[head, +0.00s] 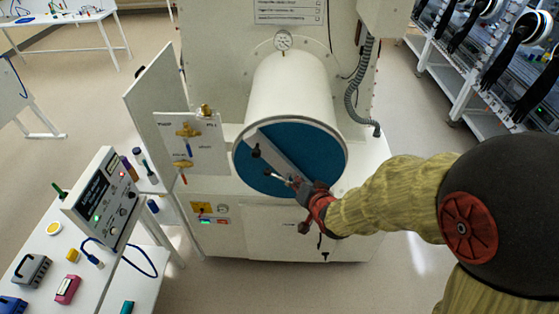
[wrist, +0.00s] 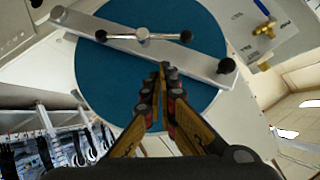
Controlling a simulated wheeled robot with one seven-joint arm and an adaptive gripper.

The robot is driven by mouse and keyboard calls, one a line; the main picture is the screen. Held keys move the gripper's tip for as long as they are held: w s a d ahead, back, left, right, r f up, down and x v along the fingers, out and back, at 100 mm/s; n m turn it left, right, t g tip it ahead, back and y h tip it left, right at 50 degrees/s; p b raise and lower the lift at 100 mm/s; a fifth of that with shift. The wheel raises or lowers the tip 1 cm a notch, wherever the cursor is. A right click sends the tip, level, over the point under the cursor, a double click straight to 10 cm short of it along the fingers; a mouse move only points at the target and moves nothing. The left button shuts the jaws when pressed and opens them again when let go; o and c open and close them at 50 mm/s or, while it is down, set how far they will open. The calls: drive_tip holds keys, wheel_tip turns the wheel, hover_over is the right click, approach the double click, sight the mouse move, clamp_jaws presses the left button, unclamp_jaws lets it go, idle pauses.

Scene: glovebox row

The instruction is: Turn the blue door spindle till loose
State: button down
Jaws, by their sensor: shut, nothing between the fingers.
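The blue round door (head: 262,178) closes the front end of a white cylinder. It fills the middle of the wrist view (wrist: 100,85). A grey clamp bar (head: 268,150) crosses it, also in the wrist view (wrist: 195,62), with a dark knob (wrist: 227,66) near one end. The spindle's silver cross handle (wrist: 142,33), with black end knobs (wrist: 186,36), sits at the bar's middle. In the head view the handle (head: 283,179) is partly hidden by my gripper. My gripper (wrist: 166,72) is shut and empty, its tips at the bar's lower edge in the wrist view, apart from the handle.
A valve panel (head: 190,145) with brass valves stands left of the cylinder, beside an open side panel (head: 155,90). A control box (head: 105,198) stands on a white bench at lower left. A grey hose (head: 354,95) hangs at right. The floor on the right is clear.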

drive_tip(key=a+r, duration=0.1)
drive_tip(key=p, duration=0.2)
hover_over(289, 182)
drive_tip(key=s+a, duration=0.1)
drive_tip(key=s, duration=0.1)
wheel_tip(289, 182, down, 4)
drive_tip(key=shift+t, duration=0.4)
drive_tip(key=shift+w+a+f+p, duration=0.2)
drive_tip(key=shift+a+f+p, duration=0.3)
drive_tip(key=shift+f, duration=0.4)
drive_tip(key=shift+w+a+f+p, duration=0.25)
drive_tip(key=shift+a+f, duration=0.35)
drive_tip(key=shift+f, duration=0.25)
drive_tip(key=shift+a, duration=0.1)
drive_tip(key=shift+a+f+b, duration=0.1)
drive_tip(key=shift+a+b, duration=0.1)
drive_tip(key=shift+b, duration=0.35)
drive_tip(key=shift+a+f+b, duration=0.2)
drive_tip(key=shift+a+b, duration=0.05)
drive_tip(key=shift+b, duration=0.4)
